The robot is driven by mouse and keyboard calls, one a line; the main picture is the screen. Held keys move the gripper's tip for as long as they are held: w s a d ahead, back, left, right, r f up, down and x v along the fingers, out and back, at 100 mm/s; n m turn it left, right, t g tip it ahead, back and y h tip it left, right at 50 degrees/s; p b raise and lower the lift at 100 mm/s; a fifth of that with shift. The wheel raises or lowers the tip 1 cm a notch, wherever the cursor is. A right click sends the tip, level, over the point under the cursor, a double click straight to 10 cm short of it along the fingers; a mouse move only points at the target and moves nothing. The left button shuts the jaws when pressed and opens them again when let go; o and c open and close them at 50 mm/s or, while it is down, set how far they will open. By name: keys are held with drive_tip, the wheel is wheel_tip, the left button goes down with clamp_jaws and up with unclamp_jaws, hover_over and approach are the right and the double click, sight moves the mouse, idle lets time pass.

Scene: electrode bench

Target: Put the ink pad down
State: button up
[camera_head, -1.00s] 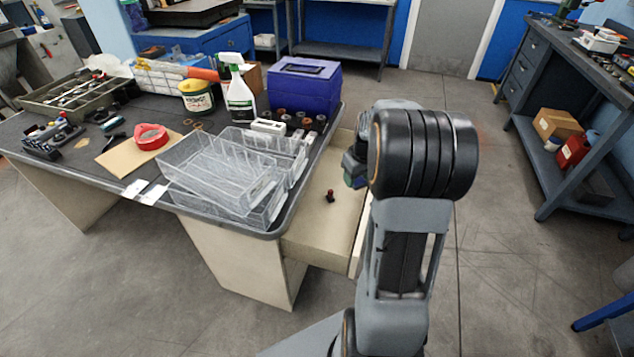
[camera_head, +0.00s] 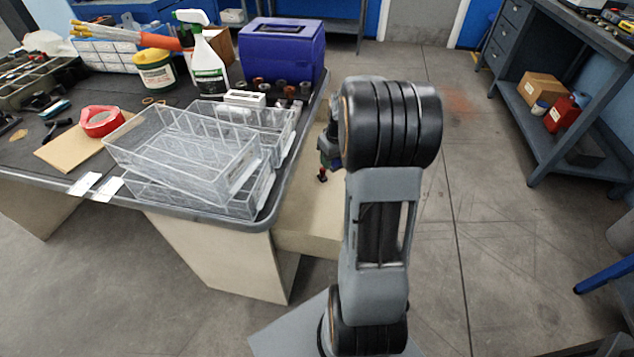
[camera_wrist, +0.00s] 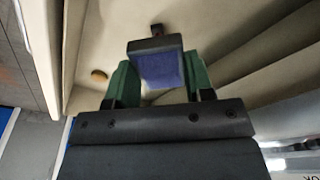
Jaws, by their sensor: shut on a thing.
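The ink pad (camera_wrist: 158,66), a dark block with a blue-purple face, sits between the green fingertips of my gripper (camera_wrist: 158,84) in the wrist view. My gripper is shut on it. Beige drawer surfaces (camera_wrist: 205,20) lie beyond it; I cannot tell whether the pad touches them. In the head view my gripper (camera_head: 329,157) shows only partly, behind my arm, over the open beige drawer (camera_head: 312,215). The pad cannot be made out there. A small red-topped dark object (camera_head: 322,174) stands in the drawer just below the gripper.
Stacked clear trays (camera_head: 185,150) stand at the bench corner left of the drawer. A purple box (camera_head: 285,55), a spray bottle (camera_head: 208,68) and several small cylinders line the bench behind. A small orange-brown round spot (camera_wrist: 98,76) shows on the drawer in the wrist view.

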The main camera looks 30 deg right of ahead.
drive_tip(key=b, duration=0.3)
approach(319, 192)
drive_tip(key=d+f, duration=0.1)
drive_tip(key=f, duration=0.1)
drive_tip(key=s+d+f, duration=0.1)
drive_tip(key=d+f, duration=0.1)
drive_tip(key=f, duration=0.1)
drive_tip(key=shift+s+f, duration=0.3)
drive_tip(key=shift+f, duration=0.05)
drive_tip(key=w+a+b, duration=0.1)
drive_tip(key=w+a, duration=0.1)
drive_tip(key=shift+w+a+f, duration=0.1)
drive_tip(key=shift+w+a, duration=0.25)
drive_tip(key=shift+a, duration=0.05)
drive_tip(key=shift+w+a+f+b, duration=0.1)
drive_tip(key=shift+a+f+b, duration=0.05)
drive_tip(key=shift+f+b, duration=0.2)
drive_tip(key=shift+f, duration=0.15)
drive_tip(key=shift+f, duration=0.2)
drive_tip(key=o, duration=1)
drive_tip(key=shift+c, duration=0.2)
wheel_tip(319, 192, up, 12)
drive_tip(key=s+p, duration=0.2)
drive_tip(key=p, duration=0.1)
drive_tip(key=shift+r, duration=0.15)
